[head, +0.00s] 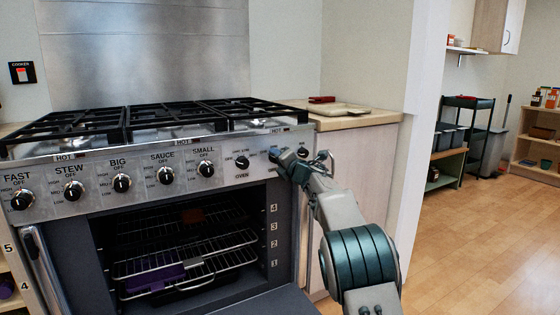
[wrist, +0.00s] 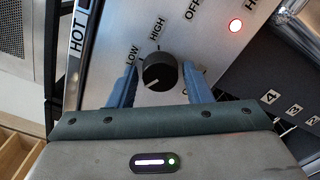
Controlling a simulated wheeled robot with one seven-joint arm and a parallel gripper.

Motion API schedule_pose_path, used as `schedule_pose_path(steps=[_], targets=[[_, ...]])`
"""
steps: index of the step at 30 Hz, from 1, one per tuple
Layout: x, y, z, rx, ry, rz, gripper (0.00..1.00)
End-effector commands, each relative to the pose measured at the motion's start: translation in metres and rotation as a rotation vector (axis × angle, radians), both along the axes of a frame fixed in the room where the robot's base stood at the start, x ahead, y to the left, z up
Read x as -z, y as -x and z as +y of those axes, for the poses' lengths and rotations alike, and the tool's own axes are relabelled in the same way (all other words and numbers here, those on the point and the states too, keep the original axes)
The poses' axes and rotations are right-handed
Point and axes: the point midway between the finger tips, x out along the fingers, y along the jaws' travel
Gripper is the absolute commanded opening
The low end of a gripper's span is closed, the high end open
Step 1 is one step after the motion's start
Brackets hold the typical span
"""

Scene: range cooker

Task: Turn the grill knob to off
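A round black knob (wrist: 160,72) on the steel panel fills the middle of the wrist view. Its white mark points to the lower left of the picture. Words LOW and HIGH are printed beside it. I take it for the grill knob, though its name label does not show clearly. My gripper (wrist: 161,88) has one blue finger on each side of the knob, with narrow gaps, apparently apart from it. In the head view my gripper (head: 276,156) is at the right part of the panel, right of the oven knob (head: 242,162), and covers what is behind it.
Another dark knob (head: 303,152) shows at the panel's right end. Several burner knobs line the left. The oven door (head: 272,302) is open below, with racks inside. The floor at right is clear.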

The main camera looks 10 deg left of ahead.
Motion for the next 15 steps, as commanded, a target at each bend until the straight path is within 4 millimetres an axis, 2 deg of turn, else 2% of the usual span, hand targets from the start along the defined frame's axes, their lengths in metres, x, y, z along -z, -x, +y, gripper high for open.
schedule_pose_path(steps=[10, 15], targets=[[0.0000, 0.0001, -0.0015, 0.001, -0.001, 0.001, 0.57], [-0.0005, 0.0070, -0.0066, 0.002, -0.002, 0.001, 0.57]])
